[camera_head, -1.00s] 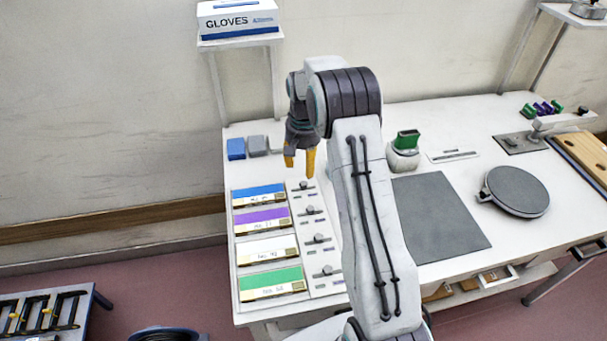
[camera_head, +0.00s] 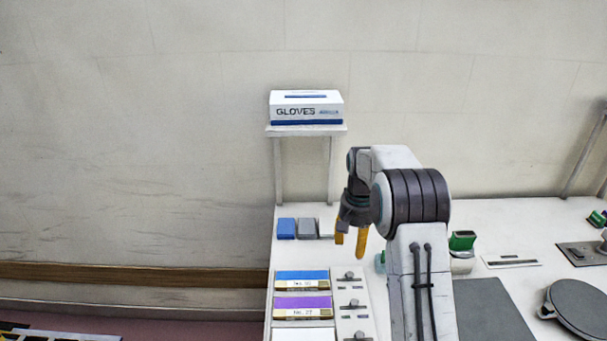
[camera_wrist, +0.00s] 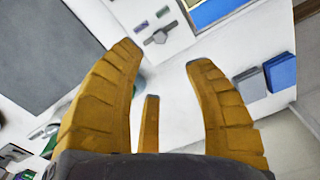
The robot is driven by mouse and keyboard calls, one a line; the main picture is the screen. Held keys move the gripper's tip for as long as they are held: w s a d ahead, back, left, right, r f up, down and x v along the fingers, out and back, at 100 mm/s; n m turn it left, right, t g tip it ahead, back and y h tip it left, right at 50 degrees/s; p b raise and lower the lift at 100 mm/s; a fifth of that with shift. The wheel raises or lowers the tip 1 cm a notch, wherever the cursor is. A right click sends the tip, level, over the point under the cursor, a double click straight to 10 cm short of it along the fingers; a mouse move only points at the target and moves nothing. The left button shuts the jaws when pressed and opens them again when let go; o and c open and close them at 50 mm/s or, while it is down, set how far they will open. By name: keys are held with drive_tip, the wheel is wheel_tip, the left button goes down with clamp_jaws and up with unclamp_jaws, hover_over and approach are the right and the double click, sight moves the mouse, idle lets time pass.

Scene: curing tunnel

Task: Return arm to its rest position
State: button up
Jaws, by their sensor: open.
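My gripper (camera_head: 350,243) has yellow fingers that point down above the white bench (camera_head: 470,212), at its left part near the back edge. In the wrist view my gripper (camera_wrist: 165,80) shows its fingers spread apart with nothing between them. It is open and empty. My arm rises in front of the bench and hides part of its middle.
A blue block (camera_head: 286,229) and a grey block (camera_head: 308,228) stand left of my gripper. Blue (camera_head: 301,280) and purple (camera_head: 303,306) labelled trays lie in front. A glove box (camera_head: 306,107) sits on a wall shelf (camera_head: 305,130). A grey mat (camera_head: 490,310) and round plate (camera_head: 583,307) lie right.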

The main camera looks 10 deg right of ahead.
drive_tip(key=s+f+n, duration=0.1)
drive_tip(key=s, duration=0.1)
drive_tip(key=s+f+n+g, duration=0.1)
drive_tip(key=s+f, duration=0.1)
drive_tip(key=s+a+f, duration=0.1)
drive_tip(key=s+f, duration=0.1)
drive_tip(key=shift+s+a+f+n+g, duration=0.1)
drive_tip(key=shift+s+f+n+g, duration=0.05)
drive_tip(key=shift+s+n+g, duration=0.2)
drive_tip(key=s+a+r+n+t, duration=0.15)
drive_tip(key=s+r, duration=0.25)
drive_tip(key=s, duration=0.4)
drive_tip(key=s+a+r, duration=0.3)
drive_tip(key=s, duration=0.4)
drive_tip(key=s+a+r+n, duration=0.15)
drive_tip(key=s+r, duration=0.25)
drive_tip(key=s, duration=0.4)
wheel_tip(320, 180, up, 6)
drive_tip(key=s+a+t, duration=0.1)
drive_tip(key=s+t, duration=0.1)
drive_tip(key=t, duration=0.2)
drive_tip(key=shift+a+r+t, duration=0.2)
drive_tip(key=shift+a+t, duration=0.1)
drive_tip(key=shift+a, duration=0.1)
idle(0.7)
